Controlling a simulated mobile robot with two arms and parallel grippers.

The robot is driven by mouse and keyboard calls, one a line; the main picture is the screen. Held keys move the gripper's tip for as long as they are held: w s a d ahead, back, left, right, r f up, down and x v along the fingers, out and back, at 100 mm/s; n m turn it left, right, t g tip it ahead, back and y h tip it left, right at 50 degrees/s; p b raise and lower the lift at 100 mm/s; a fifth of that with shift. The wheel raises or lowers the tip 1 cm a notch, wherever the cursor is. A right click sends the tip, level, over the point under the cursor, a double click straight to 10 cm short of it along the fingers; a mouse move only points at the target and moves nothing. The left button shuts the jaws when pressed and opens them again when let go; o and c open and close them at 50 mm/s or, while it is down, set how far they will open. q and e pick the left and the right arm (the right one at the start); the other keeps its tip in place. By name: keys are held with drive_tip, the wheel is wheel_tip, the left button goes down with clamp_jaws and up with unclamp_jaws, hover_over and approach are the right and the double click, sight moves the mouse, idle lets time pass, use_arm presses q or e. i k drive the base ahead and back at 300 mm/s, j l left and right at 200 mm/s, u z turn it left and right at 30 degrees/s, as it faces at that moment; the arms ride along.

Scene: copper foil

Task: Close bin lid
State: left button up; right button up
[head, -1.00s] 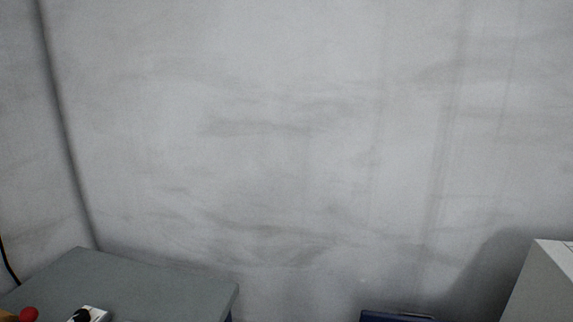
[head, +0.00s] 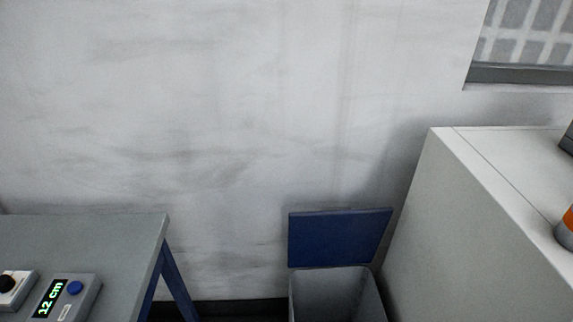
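The bin (head: 335,292) is a grey, open-topped container at the bottom of the head view, right of centre. Its blue lid (head: 338,238) stands raised at the back of the bin, near the wall, so the bin is open. The lower part of the bin is cut off by the frame edge. Neither of my grippers shows in the view.
A grey table (head: 95,240) with blue legs stands at left, carrying a device with a green "12 cm" display (head: 48,298). A white cabinet (head: 480,200) stands close to the bin's right. A gap lies between table and bin.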

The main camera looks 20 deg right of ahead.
sight(346, 235)
drive_tip(key=k+l+z, duration=0.15)
drive_tip(key=z, duration=0.8)
